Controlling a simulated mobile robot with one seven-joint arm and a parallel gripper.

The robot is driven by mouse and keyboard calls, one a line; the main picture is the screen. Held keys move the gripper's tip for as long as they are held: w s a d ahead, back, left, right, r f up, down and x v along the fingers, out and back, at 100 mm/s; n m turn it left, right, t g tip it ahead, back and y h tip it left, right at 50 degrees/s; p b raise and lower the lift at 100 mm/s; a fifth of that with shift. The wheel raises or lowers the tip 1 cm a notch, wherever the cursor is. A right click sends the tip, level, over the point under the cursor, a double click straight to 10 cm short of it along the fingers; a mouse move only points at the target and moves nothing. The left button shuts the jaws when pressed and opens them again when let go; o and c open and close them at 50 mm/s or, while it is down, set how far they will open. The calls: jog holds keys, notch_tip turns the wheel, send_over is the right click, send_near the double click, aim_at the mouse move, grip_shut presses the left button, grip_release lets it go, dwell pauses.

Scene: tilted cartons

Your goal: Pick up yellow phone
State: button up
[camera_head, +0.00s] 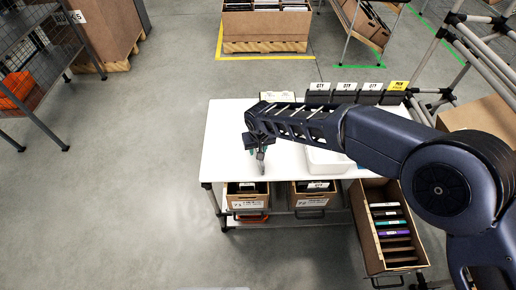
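I cannot make out a yellow phone in the head view. My gripper (261,160) hangs over the left part of the white table (224,150), pointing down. It is small and dark, and I cannot tell whether its fingers are open or shut. A small teal patch shows beside it. A tilted open carton (366,232) at the table's right front holds several flat items in a row, one purple (394,232) and one teal. Two more cartons, the left one (246,201) and the middle one (311,201), sit under the table's front edge with dark items inside.
A white tray (326,162) lies on the table, partly behind my arm. Dark bins (345,92) with white and yellow labels line the back edge. A metal rack (35,60) stands far left. The floor at the left front is clear.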

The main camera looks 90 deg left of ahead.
jog(key=shift+r, duration=0.1)
notch_tip(320, 180, up, 12)
jog(key=d, duration=0.1)
jog(key=shift+w+d, duration=0.2)
jog(key=shift+d, duration=0.2)
